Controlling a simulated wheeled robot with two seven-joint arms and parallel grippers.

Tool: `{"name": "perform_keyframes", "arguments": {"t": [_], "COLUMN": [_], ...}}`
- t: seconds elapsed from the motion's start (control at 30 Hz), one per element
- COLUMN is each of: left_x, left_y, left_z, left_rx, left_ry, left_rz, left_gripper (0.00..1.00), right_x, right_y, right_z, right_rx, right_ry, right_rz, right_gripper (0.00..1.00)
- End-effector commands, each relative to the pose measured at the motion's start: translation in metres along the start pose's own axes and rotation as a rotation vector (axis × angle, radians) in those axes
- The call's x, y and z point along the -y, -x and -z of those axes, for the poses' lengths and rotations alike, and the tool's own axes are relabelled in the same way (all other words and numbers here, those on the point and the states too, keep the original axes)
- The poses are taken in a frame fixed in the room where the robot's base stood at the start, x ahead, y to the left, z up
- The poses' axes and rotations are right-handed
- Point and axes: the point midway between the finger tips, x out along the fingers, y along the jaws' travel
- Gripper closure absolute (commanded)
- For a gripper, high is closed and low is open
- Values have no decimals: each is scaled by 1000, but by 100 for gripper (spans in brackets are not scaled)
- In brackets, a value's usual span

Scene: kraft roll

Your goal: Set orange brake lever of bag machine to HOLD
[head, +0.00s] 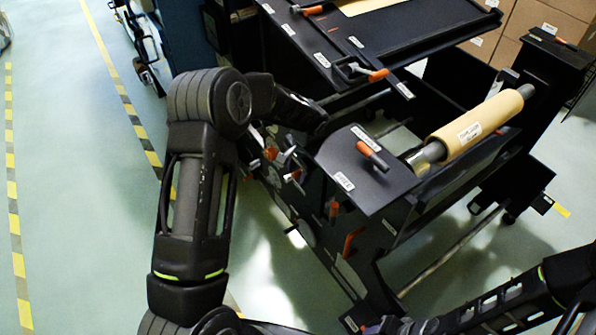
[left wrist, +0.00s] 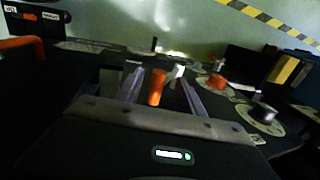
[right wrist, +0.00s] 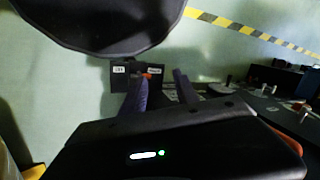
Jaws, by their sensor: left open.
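The black bag machine (head: 330,170) fills the middle and right of the head view, with several orange levers on its side panel. My left gripper (head: 288,163) is at that panel, its arm reaching over from the left. In the left wrist view, an orange lever (left wrist: 157,87) stands between the open, spread fingers of the left gripper (left wrist: 160,92). I cannot tell if they touch it, and its setting cannot be read. My right gripper shows in the right wrist view (right wrist: 160,90) with its fingers apart and nothing clearly between them.
A kraft roll (head: 482,127) lies on a shaft at the machine's right. Another orange lever (head: 352,243) sits lower on the panel, and one more (head: 368,148) on the top plate. Cardboard boxes (head: 530,30) stand behind. Green floor with yellow-black tape (head: 15,190) is clear at left.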

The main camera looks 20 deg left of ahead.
Motion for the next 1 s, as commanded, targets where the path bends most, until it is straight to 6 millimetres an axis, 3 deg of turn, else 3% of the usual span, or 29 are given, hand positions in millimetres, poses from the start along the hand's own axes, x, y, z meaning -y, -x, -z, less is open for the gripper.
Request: {"name": "perform_keyframes", "arguments": {"t": [0.3, 0.83, 1.0], "left_x": [0, 0, -1], "left_y": [-3, -3, -3], "left_z": [0, 0, 0], "left_rx": [-1, -1, 0], "left_ry": [1, 0, 0], "left_rz": [1, 0, -1], "left_gripper": [55, 98, 100], "right_x": [0, 0, 0], "right_y": [0, 0, 0], "right_z": [0, 0, 0], "right_rx": [0, 0, 0], "right_ry": [0, 0, 0], "right_rz": [0, 0, 0], "right_gripper": [64, 64, 64]}}
